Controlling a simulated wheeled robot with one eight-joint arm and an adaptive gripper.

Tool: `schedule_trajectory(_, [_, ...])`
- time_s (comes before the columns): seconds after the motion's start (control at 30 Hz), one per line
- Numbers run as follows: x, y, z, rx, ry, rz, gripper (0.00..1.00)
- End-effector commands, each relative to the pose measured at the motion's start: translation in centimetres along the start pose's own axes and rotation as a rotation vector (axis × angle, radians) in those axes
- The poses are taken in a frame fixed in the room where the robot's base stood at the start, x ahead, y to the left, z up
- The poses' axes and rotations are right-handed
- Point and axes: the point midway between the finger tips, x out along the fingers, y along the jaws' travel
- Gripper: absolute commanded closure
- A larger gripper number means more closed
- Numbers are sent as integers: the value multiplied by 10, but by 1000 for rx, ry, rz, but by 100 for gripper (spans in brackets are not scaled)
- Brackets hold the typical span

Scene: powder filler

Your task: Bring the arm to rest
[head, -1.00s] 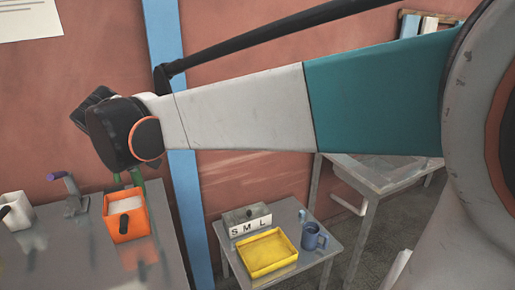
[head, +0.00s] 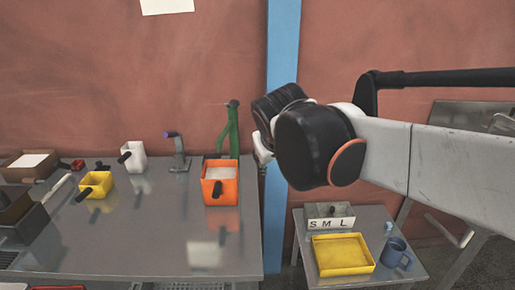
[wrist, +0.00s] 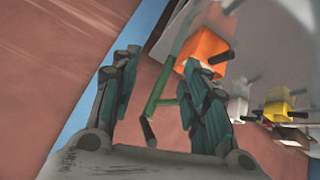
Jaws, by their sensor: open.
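My arm reaches in from the right in the head view, its dark wrist in front of the blue post. My gripper (wrist: 160,95) shows in the wrist view with its two fingers spread apart and nothing between them. In the head view only a small pale part of the gripper shows at the left of the wrist; the fingertips are not clear there. Behind the gap in the wrist view are a green stand (wrist: 165,95) and an orange container (wrist: 207,42), both apart from the fingers.
The grey bench (head: 150,245) at left holds the orange container (head: 220,190), a white scoop container (head: 133,156), a yellow one (head: 97,183) and dark bins. A low side table (head: 395,275) carries a yellow tray (head: 342,276), an S M L holder (head: 330,224) and a blue mug (head: 396,253).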

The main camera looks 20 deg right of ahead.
Motion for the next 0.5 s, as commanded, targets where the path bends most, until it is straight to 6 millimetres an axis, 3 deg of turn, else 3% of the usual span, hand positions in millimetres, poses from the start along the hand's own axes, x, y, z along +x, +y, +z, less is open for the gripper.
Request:
schedule_trajectory(0.27, [-2, 0, 6, 4, -3, -7, 58])
schedule_trajectory(0.37, [-7, -2, 29, 16, -12, -31, 58])
schedule_trajectory(0.5, [-16, -8, 80, 43, -30, -88, 58])
